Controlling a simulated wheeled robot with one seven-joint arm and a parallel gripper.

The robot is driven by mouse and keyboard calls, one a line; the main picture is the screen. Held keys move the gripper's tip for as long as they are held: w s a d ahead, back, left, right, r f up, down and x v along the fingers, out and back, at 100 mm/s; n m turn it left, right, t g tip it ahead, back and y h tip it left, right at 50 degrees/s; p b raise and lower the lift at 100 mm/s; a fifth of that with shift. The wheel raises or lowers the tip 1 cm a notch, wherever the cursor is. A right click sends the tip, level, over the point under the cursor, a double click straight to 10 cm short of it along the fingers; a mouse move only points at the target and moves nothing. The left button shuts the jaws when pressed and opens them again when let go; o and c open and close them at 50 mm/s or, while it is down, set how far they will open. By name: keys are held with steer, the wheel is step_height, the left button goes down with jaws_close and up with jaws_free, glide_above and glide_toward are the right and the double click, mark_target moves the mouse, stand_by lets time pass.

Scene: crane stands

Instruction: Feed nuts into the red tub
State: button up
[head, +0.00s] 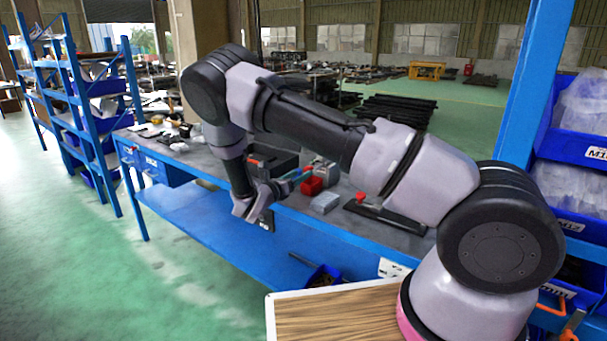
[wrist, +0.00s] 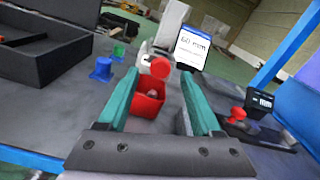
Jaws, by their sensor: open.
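The red tub (wrist: 147,105) stands on the grey bench, open at the top, and shows between my fingers in the wrist view. A small brownish item (wrist: 153,93) lies inside it; I cannot tell if it is a nut. In the head view the red tub (head: 311,186) is just beyond my gripper. My gripper (wrist: 160,76) is open, with its teal fingers spread wide and nothing held between them. No loose nut can be made out clearly.
A blue piece (wrist: 102,70) and green piece (wrist: 118,52) stand left, near an open dark case (wrist: 45,55). A black device with a red knob (wrist: 238,114) is right.

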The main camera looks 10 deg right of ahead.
steer(key=shift+x, duration=1.35)
jaws_close()
stand_by(0.4)
